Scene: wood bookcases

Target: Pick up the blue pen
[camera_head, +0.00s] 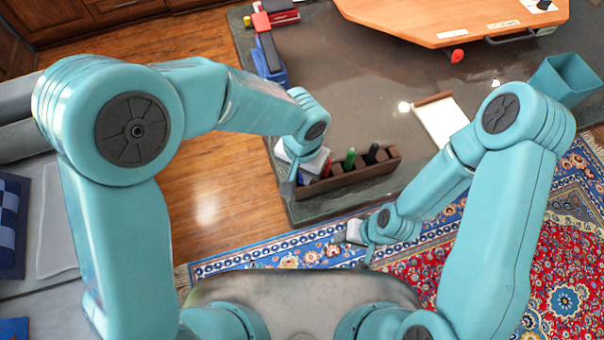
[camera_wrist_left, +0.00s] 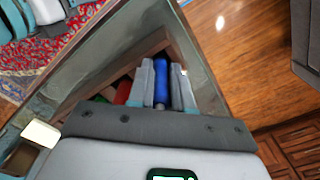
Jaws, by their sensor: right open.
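The blue pen (camera_wrist_left: 162,76) stands in the brown pen holder in the left wrist view, between the two fingers of my left gripper (camera_wrist_left: 165,92). The fingers lie very close on both sides of it; I cannot tell whether both press on it. In the head view my left gripper (camera_head: 293,182) is at the left end of the wooden holder (camera_head: 345,178), where the arm hides the blue pen. A red pen (camera_wrist_left: 122,93) and a green pen (camera_head: 350,158) stand beside it in the holder. My right gripper (camera_head: 355,238) is open and empty over the rug, in front of the table.
The holder stands near the front left corner of the dark table (camera_head: 370,85). A blue and black object (camera_head: 269,58) lies along the table's left edge. A white-topped tray (camera_head: 442,124) and a teal bin (camera_head: 564,79) are at the right. The middle of the table is clear.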

